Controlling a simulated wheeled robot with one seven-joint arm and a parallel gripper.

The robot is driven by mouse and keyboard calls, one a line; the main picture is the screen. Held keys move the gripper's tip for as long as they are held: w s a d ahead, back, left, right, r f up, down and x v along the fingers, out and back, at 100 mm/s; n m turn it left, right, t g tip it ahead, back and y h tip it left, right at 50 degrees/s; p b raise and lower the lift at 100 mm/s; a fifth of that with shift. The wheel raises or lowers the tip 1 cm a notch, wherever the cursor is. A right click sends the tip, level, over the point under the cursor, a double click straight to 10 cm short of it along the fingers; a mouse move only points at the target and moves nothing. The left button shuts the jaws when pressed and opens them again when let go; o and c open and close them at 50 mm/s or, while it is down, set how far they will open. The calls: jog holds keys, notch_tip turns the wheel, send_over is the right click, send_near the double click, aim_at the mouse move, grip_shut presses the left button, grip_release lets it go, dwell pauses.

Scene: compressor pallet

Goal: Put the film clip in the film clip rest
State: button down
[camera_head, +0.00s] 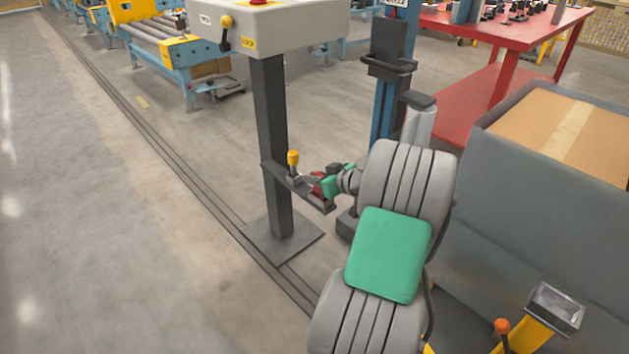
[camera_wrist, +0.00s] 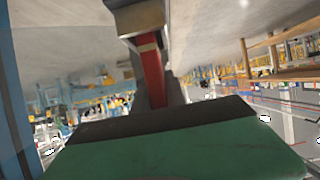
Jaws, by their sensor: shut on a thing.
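My gripper (camera_head: 322,186) is at the end of my grey and green arm, beside a dark bracket on the control post. It is shut on a small red piece, which I take to be the film clip (camera_head: 317,180); the fingers are hard to make out. In the wrist view a red bar, apparently the film clip (camera_wrist: 151,75), stands out beyond the dark and green wrist. The dark bracket, which looks like the film clip rest (camera_head: 273,172), juts from the post. The clip is close to the bracket's near end; I cannot tell whether they touch.
A yellow-knobbed piece (camera_head: 293,158) stands on the bracket. The post (camera_head: 271,130) carries a grey control box (camera_head: 262,25). A blue and dark column stands behind my arm. A large grey block with a carton (camera_head: 560,125) is at right. Open floor lies left.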

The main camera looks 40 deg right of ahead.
jog(key=shift+f, duration=0.15)
jog(key=c, duration=1.4)
grip_release()
jog(key=shift+o, duration=0.2)
jog(key=shift+s+r, duration=0.2)
jog(key=shift+r, duration=0.1)
jog(key=p+v, duration=0.4)
jog(key=v, duration=0.7)
jog(key=w+a+f+n+g+y, duration=0.1)
jog(key=w+a+g, duration=0.15)
jog(key=a, duration=0.65)
jog(key=w+a+f+g+y, duration=0.1)
jog(key=w+a+g, duration=0.15)
jog(key=a, duration=0.65)
jog(key=s+a+m+g+h, duration=0.1)
jog(key=s+a+g, duration=0.4)
jog(key=s+a, duration=0.9)
jog(key=a+h, duration=0.1)
jog(key=a, duration=0.3)
jog(key=shift+a+g, duration=0.2)
jog(key=shift+g, duration=0.2)
